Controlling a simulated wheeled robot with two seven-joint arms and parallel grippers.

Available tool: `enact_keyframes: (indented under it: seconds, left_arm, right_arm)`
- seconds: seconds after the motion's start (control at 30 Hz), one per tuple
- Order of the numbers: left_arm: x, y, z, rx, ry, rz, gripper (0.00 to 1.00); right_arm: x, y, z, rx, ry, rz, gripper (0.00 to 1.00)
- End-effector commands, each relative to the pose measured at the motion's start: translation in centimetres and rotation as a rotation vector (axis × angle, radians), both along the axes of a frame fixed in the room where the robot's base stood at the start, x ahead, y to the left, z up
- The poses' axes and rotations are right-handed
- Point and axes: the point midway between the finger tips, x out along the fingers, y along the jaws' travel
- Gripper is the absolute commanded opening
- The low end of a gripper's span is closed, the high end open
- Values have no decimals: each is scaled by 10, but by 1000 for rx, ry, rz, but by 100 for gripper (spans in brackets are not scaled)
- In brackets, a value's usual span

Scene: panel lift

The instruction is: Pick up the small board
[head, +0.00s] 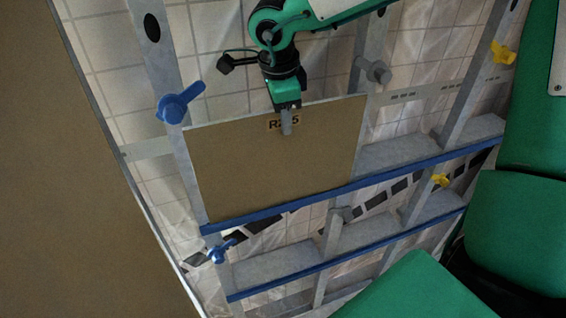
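The small board (270,165) is a brown rectangular panel standing on the upper blue ledge (290,207) of a grey metal frame. A label at its top edge is partly covered by my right gripper (287,118). This gripper points down at the middle of the board's top edge, with one grey finger in front of the board's face. The other finger is hidden, so I cannot tell whether the gripper is closed on the board. My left gripper is not in view.
A large brown panel (70,160) fills the left side. Blue clamps (180,102) (222,251) sit at the board's left, a grey knob (374,71) at its upper right, and yellow clamps (502,53) (440,180) further right. A second blue ledge (330,262) runs below.

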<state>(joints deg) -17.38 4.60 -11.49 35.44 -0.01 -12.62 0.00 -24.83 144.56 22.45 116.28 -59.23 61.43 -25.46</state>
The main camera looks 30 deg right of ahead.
Motion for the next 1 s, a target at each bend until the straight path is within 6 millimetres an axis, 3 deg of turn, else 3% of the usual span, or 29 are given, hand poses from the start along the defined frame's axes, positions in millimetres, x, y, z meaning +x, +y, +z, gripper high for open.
enact_keyframes:
  seconds: [0.03, 0.17, 0.77, 1.0]
  left_arm:
    - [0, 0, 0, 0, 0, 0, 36]
    - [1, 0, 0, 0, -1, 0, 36]
    - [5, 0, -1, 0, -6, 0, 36]
    - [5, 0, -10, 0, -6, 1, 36]
  right_arm:
    - [0, 0, 0, 0, 0, 0, 23]
    - [0, 0, 0, 0, 0, 0, 0]
    - [2, 0, 4, 0, -9, -3, 0]
    - [3, 0, 17, 1, -15, -4, 0]
